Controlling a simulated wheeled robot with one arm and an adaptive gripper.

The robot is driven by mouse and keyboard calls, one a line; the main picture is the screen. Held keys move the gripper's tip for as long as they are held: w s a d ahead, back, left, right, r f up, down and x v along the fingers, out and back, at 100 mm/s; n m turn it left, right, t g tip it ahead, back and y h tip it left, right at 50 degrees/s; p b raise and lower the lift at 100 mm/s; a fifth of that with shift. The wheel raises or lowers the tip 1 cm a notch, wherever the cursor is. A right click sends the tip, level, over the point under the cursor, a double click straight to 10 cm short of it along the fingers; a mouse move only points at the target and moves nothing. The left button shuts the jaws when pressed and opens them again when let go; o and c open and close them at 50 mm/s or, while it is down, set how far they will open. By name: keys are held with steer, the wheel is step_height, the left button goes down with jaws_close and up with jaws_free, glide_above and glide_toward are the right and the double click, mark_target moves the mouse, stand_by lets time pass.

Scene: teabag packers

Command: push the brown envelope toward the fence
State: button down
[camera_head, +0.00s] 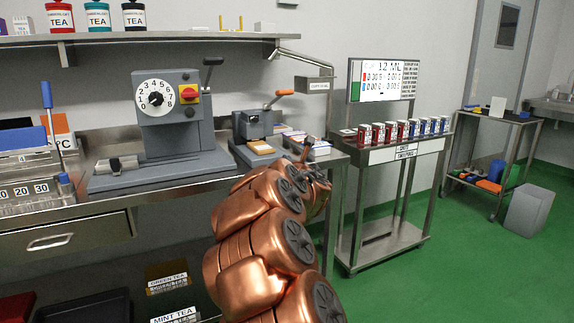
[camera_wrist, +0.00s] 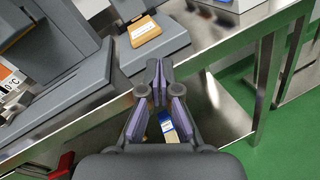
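The brown envelope (camera_wrist: 145,32) lies flat on the grey base plate of a small grey press with an orange-handled lever. It also shows in the head view (camera_head: 261,148), in front of the press. My gripper (camera_wrist: 161,70) is in the wrist view, its fingertips drawn together with nothing between them. The tips are just below the plate's front edge in the picture, apart from the envelope. In the head view my copper arm hides most of the gripper. I cannot clearly make out which part is the fence.
The small press (camera_head: 252,124) stands behind the envelope. A larger grey dial machine (camera_head: 172,115) is to its left. Small packets (camera_head: 310,147) lie to its right on the steel bench. A rack of red and blue containers (camera_head: 398,132) stands further right.

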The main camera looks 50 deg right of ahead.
steer(key=s+a+f+m+g+y, duration=0.25)
steer(key=s+a+f+m, duration=0.35)
steer(key=a, duration=0.4)
steer(key=s+a+f+m+g+y, duration=0.1)
steer(key=s+a+f+m+g, duration=0.35)
steer(key=a+m, duration=0.45)
steer(key=s+a+f+m+g+y, duration=0.2)
steer(key=s+a+f+m+g, duration=0.25)
steer(key=a, duration=0.75)
steer(key=s+a+f+m+g+y, duration=0.2)
steer(key=s+a+f, duration=0.1)
steer(key=s+a, duration=0.6)
steer(key=s+a+f+m+g+y, duration=0.2)
steer(key=s+a+f+g+y, duration=0.1)
steer(key=s+a, duration=0.7)
steer(key=shift+s+a+m, duration=0.2)
steer(key=shift+a+m, duration=0.15)
steer(key=shift+a, duration=0.35)
